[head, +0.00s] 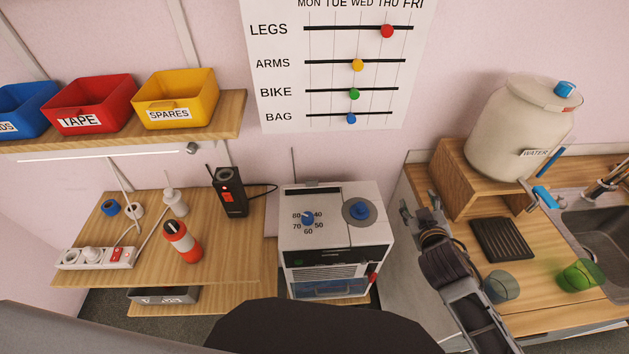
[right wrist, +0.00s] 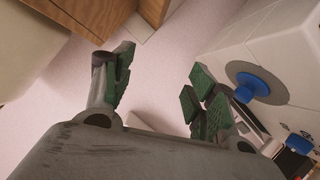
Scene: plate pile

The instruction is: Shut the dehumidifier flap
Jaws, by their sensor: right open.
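The dehumidifier (head: 336,246) is a white box in the middle of the head view. Its top has a blue numbered dial and a blue knob on a grey disc, with a dark slot along the back edge. Its front has a dark panel, a grille and a bluish tank. I cannot tell for certain which part is the flap or how far it stands open. My right gripper (head: 421,208) is open and empty, just right of the dehumidifier. In the right wrist view its green-padded fingers (right wrist: 160,88) are apart beside the blue knob (right wrist: 258,83). My left gripper is out of view.
A counter with a water jar (head: 520,120), cups, a black rack (head: 502,239) and a sink is on the right. A left bench holds a power strip (head: 95,256), a red bottle (head: 182,243) and a black radio (head: 229,192). Bins sit on the shelf above.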

